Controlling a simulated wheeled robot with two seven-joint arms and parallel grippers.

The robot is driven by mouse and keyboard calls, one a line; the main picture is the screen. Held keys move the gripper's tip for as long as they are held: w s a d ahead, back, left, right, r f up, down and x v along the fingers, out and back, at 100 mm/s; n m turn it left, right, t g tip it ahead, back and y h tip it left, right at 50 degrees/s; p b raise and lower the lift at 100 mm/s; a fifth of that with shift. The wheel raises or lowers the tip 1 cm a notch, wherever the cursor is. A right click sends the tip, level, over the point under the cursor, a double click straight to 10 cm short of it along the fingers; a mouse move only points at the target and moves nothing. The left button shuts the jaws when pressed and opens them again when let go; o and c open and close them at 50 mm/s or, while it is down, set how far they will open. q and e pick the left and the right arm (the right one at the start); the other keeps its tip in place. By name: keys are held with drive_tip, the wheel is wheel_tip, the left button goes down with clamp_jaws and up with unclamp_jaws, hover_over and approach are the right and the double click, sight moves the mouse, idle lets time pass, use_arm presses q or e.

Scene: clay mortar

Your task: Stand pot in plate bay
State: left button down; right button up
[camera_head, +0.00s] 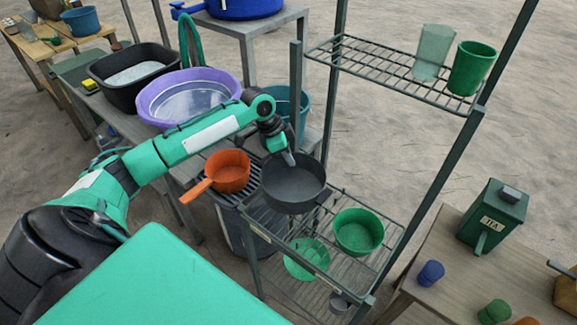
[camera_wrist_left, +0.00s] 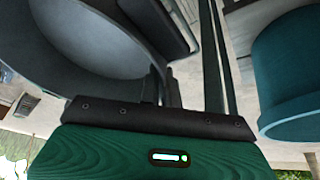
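A dark grey pot (camera_head: 293,190) is at the near left end of the metal rack, over its wire shelf. Whether it rests there or hangs just above, I cannot tell. My left gripper (camera_head: 289,157) reaches down to the pot's far rim and appears shut on it. In the left wrist view, the pot (camera_wrist_left: 90,40) fills the upper left, and the narrow fingers (camera_wrist_left: 164,88) are close together at its rim. An orange saucepan (camera_head: 228,172) stands just left of the pot on dark slats (camera_head: 218,197). I cannot make out the plate bay for certain. My right gripper is not in view.
A green bowl (camera_head: 358,232) and a light green plate (camera_head: 307,259) are right of and below the pot. Rack posts (camera_head: 296,100) rise close by. Two cups (camera_head: 471,68) stand on the upper shelf.

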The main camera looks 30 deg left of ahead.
sight(289, 167)
use_arm(q)
wheel_tip(289, 167, down, 4)
drive_tip(key=shift+f, duration=0.1)
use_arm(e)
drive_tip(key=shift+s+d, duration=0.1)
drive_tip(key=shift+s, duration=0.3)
use_arm(q)
drive_tip(key=shift+f, duration=0.1)
drive_tip(key=c, duration=1.6)
unclamp_jaws()
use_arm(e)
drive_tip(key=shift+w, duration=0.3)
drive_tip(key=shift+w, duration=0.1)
